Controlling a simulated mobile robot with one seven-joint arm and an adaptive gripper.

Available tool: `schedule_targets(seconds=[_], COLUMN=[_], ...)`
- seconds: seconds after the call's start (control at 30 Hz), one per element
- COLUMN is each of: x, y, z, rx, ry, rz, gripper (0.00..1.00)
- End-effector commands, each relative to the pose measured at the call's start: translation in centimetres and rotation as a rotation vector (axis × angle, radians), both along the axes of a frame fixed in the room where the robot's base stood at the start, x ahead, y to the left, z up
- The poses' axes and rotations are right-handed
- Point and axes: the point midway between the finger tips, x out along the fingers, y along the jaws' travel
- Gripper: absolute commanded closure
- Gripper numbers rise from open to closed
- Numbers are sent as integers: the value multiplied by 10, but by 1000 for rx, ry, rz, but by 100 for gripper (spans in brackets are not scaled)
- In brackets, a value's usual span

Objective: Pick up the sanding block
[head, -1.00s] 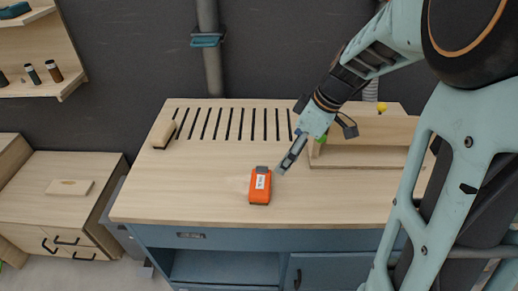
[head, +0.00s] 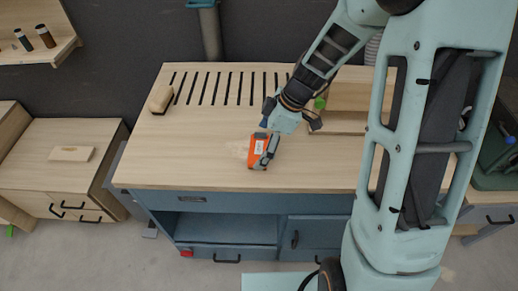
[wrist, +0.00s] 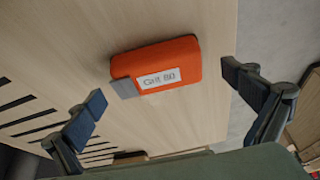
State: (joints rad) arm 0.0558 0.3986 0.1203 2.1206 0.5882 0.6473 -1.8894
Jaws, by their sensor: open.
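The sanding block (head: 257,148) is an orange block with a grey end and a white label. It lies on the wooden bench top (head: 200,160), near the middle. In the wrist view the sanding block (wrist: 180,62) shows its label, "Grit 80", and lies between the lines of the two fingers, beyond their tips. My gripper (head: 266,146) is over the block in the head view and partly covers its right side. In the wrist view my gripper (wrist: 165,84) is open, with fingers wide apart and nothing between them.
A tan block with a dark underside (head: 161,99) sits at the bench's back left, beside a row of dark slots (head: 222,88). A wooden frame (head: 345,121) with a green item (head: 320,103) stands at the back right. The bench front left is clear.

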Motion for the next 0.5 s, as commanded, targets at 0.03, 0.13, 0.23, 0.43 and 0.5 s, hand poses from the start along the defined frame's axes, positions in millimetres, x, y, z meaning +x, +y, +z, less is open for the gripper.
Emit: schedule_targets(seconds=[0.03,0.13,0.23,0.43,0.5], x=[0,1,1,2,2], y=[2,5,6,6,6], z=[-6,-14,-17,-17,-16], rx=[0,0,-1,-1,-1], ry=[3,1,0,-1,-1], rz=[1,-1,-1,-2,-2], gripper=[0,0,0,2,10])
